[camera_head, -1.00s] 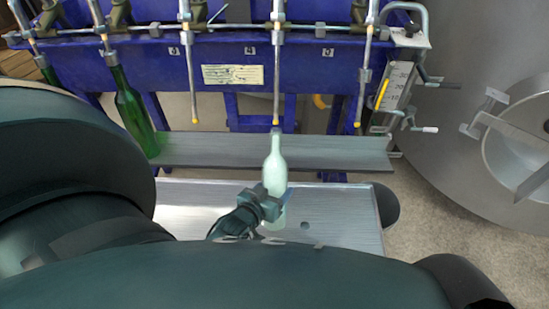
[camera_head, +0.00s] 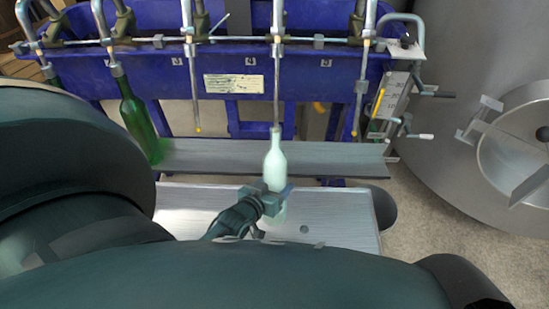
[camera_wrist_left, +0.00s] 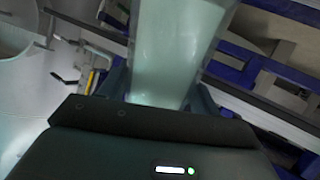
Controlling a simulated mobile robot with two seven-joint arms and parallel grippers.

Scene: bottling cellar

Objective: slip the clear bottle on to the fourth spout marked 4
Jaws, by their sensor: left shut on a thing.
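The clear bottle (camera_head: 275,163), pale and whitish-green, stands upright in the head view, held by my left gripper (camera_head: 273,200) around its lower body. In the left wrist view the bottle (camera_wrist_left: 175,50) rises from between the fingers. The fourth spout (camera_head: 277,95), a thin metal tube by the mark 4 (camera_head: 250,62), runs straight down to the bottle's mouth. Its yellow tip is hidden at the mouth; it looks to be just inside, though depth is hard to judge. My right gripper is not in view.
A green bottle (camera_head: 138,118) hangs on a spout at the left. Empty spouts with yellow tips flank the fourth: one left (camera_head: 196,100), one right (camera_head: 359,105). A grey shelf (camera_head: 340,155) runs behind the clear bottle. A steel tank (camera_head: 500,60) stands right.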

